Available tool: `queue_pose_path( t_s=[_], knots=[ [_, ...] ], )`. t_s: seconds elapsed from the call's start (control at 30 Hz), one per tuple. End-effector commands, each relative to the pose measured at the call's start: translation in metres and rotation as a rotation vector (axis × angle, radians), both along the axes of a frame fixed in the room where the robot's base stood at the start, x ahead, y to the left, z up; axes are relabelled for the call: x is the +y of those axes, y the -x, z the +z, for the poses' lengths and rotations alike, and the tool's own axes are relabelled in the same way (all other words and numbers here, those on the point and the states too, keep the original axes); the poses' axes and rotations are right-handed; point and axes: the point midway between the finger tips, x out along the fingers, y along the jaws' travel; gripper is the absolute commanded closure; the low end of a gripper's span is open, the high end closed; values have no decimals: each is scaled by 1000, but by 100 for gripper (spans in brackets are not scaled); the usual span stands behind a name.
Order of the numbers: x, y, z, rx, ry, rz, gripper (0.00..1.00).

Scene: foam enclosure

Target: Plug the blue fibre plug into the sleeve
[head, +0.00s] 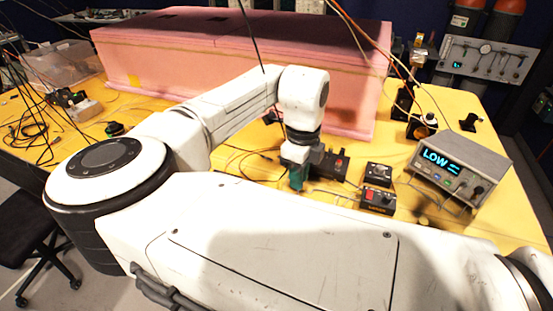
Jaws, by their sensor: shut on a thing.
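My gripper (296,181) is at the end of my white arm, pointing down low over the yellow table, right of the picture's centre. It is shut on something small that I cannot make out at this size. Its teal part shows just left of a dark block with knobs (330,166). I cannot make out the blue fibre plug or the sleeve. The gripper's tips and what lies behind them are partly hidden by my own arm.
A pink foam enclosure (180,58) fills the back of the yellow table (480,123). Small black boxes (378,199) with buttons and a grey meter reading LOW (463,166) stand right of the gripper. Loose cables lie around it. A clear bin (62,64) is at the far left.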

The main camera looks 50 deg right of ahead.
Motion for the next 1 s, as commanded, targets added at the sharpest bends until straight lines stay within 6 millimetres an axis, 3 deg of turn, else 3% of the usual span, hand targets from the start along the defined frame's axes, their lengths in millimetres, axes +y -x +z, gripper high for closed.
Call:
queue_pose_path(
  t_s=[0.57, 1.0],
  knots=[
    [0, -1, 2, 1, 1, -19, 100],
    [0, -1, -38, 0, 1, -23, 100]
  ],
)
